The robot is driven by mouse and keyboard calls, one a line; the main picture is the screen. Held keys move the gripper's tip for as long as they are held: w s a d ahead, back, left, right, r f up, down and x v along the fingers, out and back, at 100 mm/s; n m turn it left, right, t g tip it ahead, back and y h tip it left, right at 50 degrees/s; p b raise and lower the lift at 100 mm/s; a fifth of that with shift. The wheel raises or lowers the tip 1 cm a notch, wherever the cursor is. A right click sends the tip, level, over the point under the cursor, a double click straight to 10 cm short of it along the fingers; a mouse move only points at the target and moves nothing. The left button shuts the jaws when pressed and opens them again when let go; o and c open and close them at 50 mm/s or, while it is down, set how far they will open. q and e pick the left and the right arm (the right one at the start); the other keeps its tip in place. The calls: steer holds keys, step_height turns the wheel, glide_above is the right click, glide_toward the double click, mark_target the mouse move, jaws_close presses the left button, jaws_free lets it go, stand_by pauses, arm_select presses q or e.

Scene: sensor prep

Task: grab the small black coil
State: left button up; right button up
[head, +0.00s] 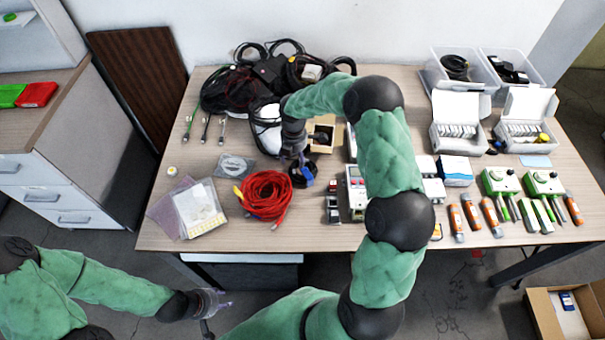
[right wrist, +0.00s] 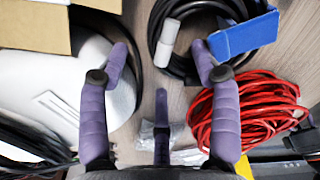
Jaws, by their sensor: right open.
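The small black coil (head: 303,176) lies on the table left of centre, beside the red cable coil, with a blue tag on it. In the right wrist view the black coil (right wrist: 190,62) is at the top centre, with the blue tag (right wrist: 243,36) and a white cylindrical piece (right wrist: 168,42) on it. My right gripper (head: 298,160) is above the coil, partly hiding it; in the right wrist view its purple fingers (right wrist: 160,65) are spread and empty. My left gripper (head: 215,303) is off the table's front edge, at the lower left; its fingers are too small to read.
The red cable coil (head: 265,194) is close by at the lower left. An open cardboard box (head: 325,122) and a pile of black cables (head: 240,88) are behind. The table's front left is partly bare.

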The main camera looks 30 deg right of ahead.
steer(key=shift+f, duration=0.35)
steer(key=shift+r, duration=0.1)
jaws_close()
